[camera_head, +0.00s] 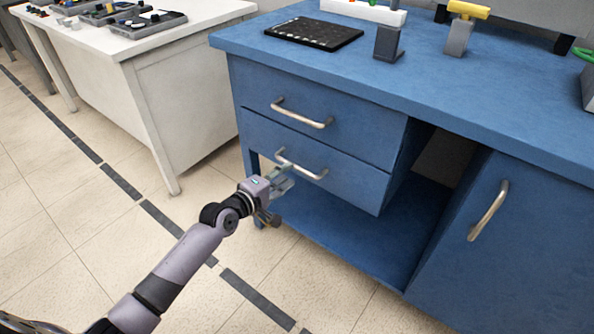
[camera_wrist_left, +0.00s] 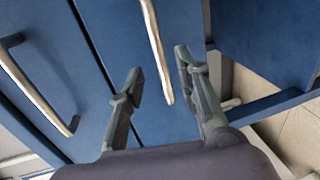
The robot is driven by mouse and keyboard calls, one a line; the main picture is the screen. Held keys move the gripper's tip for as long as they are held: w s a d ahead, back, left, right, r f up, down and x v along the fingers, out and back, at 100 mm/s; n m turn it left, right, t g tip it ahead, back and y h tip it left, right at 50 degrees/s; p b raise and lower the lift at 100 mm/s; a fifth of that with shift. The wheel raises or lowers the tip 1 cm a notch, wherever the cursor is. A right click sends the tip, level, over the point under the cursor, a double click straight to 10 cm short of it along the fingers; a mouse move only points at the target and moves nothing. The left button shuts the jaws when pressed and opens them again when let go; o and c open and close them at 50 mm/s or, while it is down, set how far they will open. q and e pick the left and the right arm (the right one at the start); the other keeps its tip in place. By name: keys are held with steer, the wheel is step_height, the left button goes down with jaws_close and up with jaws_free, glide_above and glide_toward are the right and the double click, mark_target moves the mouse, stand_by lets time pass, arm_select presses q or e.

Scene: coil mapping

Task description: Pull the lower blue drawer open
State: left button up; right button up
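The blue workbench has two stacked drawers. The lower blue drawer (camera_head: 340,175) is closed, with a pale metal bar handle (camera_head: 302,164); the upper drawer (camera_head: 350,118) is closed too. My left gripper (camera_head: 282,176) is at the left part of the lower handle. In the left wrist view my left gripper (camera_wrist_left: 158,80) is open, with one finger on each side of the lower handle (camera_wrist_left: 157,50). The handle's end shows between the fingertips; contact cannot be told. The upper handle (camera_wrist_left: 40,95) shows at the left there. My right gripper is not in view.
A cabinet door with a vertical handle (camera_head: 488,210) is at the right of the workbench. A black tray (camera_head: 314,33) and small fixtures stand on the blue top (camera_head: 440,85). A white table (camera_head: 150,42) stands at the left. The floor in front is clear.

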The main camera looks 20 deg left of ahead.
mark_target(297, 166)
arm_select(q)
steer(key=shift+b+x, duration=0.75)
steer(key=shift+x, duration=2.35)
jaws_close()
